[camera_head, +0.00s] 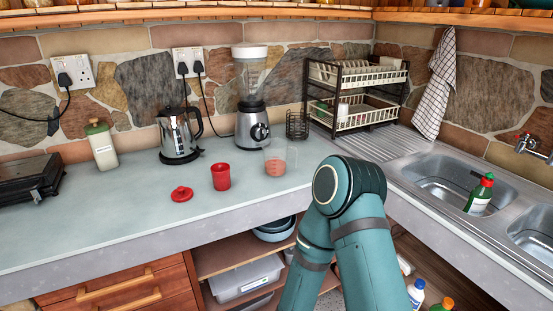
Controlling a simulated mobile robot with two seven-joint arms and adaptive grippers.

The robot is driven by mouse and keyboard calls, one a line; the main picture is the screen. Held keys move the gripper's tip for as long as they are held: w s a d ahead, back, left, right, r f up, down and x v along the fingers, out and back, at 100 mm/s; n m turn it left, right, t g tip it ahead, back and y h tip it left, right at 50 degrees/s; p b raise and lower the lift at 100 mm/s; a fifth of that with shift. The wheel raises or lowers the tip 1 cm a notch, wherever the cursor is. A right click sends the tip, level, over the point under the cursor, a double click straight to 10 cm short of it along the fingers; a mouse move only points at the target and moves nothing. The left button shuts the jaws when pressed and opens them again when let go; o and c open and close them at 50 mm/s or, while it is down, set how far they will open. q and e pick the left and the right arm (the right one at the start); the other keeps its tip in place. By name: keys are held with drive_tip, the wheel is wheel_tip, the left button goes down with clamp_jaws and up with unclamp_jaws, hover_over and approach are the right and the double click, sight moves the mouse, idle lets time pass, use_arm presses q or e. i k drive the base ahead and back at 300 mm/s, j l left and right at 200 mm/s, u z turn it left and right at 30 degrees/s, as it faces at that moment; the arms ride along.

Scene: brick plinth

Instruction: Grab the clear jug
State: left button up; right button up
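The clear jug (281,154) stands upright on the pale counter (130,210), near its front edge and right of the red cup. It is see-through with a reddish lower part; I cannot tell if this is contents or marking. One of my teal arms rises from the bottom, right of centre, with its thick joint in front of the counter corner, close to the jug's right side in the picture. No gripper fingers show on it, and no other arm of mine is in view.
Left of the jug are a red cup (221,177) and red lid (181,194). Behind stand a steel kettle (178,138), blender (251,120) and dish rack (357,118). The sink (450,180) with a green bottle (480,197) is right. The front-left counter is clear.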

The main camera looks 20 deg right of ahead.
sight(275, 150)
drive_tip(key=i+l+u, duration=0.1)
drive_tip(key=l, duration=0.3)
drive_tip(key=i+l+u, duration=0.15)
drive_tip(key=l, duration=0.3)
drive_tip(key=i+l+u, duration=0.1)
drive_tip(key=l, duration=0.35)
